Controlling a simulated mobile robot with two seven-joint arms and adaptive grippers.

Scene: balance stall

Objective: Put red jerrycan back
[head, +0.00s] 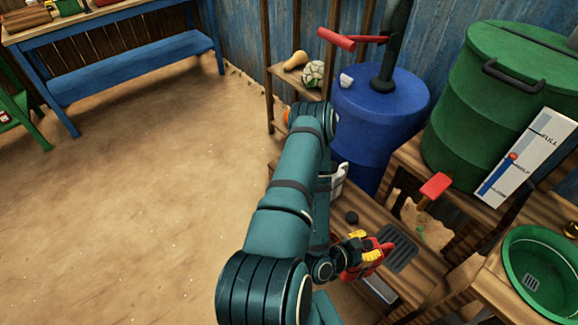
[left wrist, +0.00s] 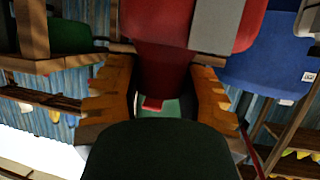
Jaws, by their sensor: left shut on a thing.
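The red jerrycan (head: 384,248) is low at the centre right of the head view, partly hidden by my gripper. My left gripper (head: 362,247) has yellow fingers and is shut on it, over the low wooden bench beside a dark slotted grate (head: 402,250). In the left wrist view the two orange-brown fingers of the left gripper (left wrist: 162,88) stand either side of a red part of the jerrycan (left wrist: 165,72). Its wider red body with a grey patch shows above. I cannot tell whether the jerrycan touches the bench. My right gripper is not in view.
A blue barrel (head: 375,120) with a red-handled pump stands behind the bench. A green barrel (head: 492,105) with a level gauge (head: 523,160) and red tap handle (head: 435,186) is right. A green basin (head: 550,262) sits lower right. Sandy floor at left is clear.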

